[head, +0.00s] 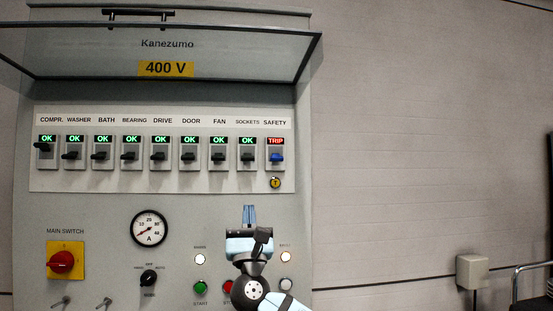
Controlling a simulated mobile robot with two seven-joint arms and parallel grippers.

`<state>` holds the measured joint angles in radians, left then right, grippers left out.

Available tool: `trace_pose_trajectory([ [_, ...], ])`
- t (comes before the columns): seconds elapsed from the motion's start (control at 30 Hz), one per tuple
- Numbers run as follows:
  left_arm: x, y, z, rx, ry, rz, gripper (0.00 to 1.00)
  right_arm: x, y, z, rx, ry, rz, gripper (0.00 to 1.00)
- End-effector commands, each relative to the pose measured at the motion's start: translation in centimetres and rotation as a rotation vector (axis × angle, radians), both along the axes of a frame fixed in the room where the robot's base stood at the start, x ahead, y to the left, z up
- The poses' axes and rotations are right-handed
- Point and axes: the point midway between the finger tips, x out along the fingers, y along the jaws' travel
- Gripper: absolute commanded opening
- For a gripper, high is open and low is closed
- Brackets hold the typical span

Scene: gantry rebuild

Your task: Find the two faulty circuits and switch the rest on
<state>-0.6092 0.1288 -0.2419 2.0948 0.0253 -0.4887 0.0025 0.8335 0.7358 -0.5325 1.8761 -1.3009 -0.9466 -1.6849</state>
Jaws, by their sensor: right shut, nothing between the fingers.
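The grey cabinet's breaker row (160,182) shows in the head view, under a raised clear cover (100,68). The COMPR. breaker (47,152) has its black lever higher than the others. The black levers of WASHER (75,154), BATH (103,154), BEARING (131,154), DRIVE (160,154), DOOR (190,154), FAN (219,154) and SOCKETS (247,154) sit lower. All these show a green OK. SAFETY (276,155) has a blue lever and a red TRIP. My right gripper (249,209) is shut and empty, pointing up below SOCKETS, apart from the levers. My left gripper is out of view.
A yellow T button (275,183) sits below SAFETY. Lower on the panel are an ammeter (149,229), a red main switch (62,262), a black mode knob (149,278) and a green START button (200,287). A red button (229,287) is partly hidden by my arm.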

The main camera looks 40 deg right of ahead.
Motion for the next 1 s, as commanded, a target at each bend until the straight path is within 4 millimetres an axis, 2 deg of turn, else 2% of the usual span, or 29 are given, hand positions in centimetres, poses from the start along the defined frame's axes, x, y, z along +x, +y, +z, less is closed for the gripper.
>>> trace_pose_trajectory([
  [0.57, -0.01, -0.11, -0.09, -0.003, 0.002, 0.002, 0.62, 0.00, 0.00, 0.00, 0.000, 0.000, 0.000, 0.00],
  [0.6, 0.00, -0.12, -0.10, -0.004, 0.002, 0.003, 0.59, 0.00, 0.00, 0.00, 0.000, 0.000, 0.000, 0.00],
  [0.87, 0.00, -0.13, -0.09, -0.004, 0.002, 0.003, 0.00, 0.00, 0.00, 0.00, 0.000, 0.000, 0.000, 0.00],
  [1.0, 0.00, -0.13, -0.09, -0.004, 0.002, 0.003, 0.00, 0.00, 0.00, 0.00, 0.000, 0.000, 0.000, 0.00],
])
